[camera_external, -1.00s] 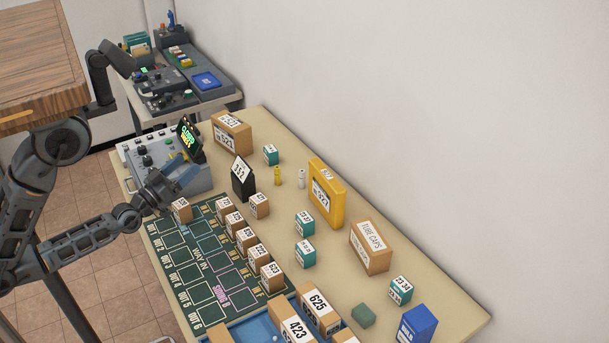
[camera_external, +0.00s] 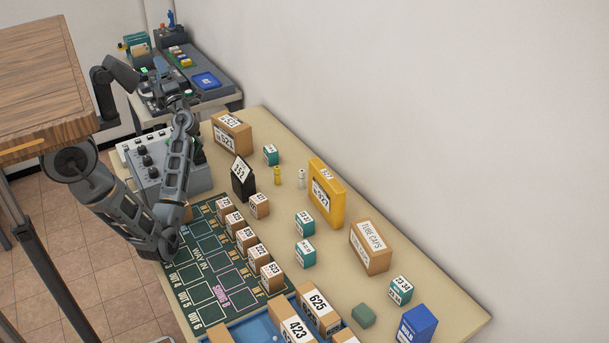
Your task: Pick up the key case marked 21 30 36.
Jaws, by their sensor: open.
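Several small teal boxes with white number labels stand on the beige table: one at the back (camera_external: 271,155), two in the middle (camera_external: 305,224) (camera_external: 305,254) and one at the front right (camera_external: 400,291). Their labels are too small to read surely, so I cannot tell which is marked 21 30 36. My gripper (camera_external: 163,88) is raised at the back left, in front of the far grey console in the picture. It is open, and I see nothing held in it. It is well apart from the teal boxes.
A dark green marked mat (camera_external: 190,273) with a row of small brown boxes lies at left. A yellow box (camera_external: 326,191), a brown tube caps box (camera_external: 370,248), a black sign (camera_external: 243,178) and a blue box (camera_external: 418,324) stand nearby. The wall bounds the right.

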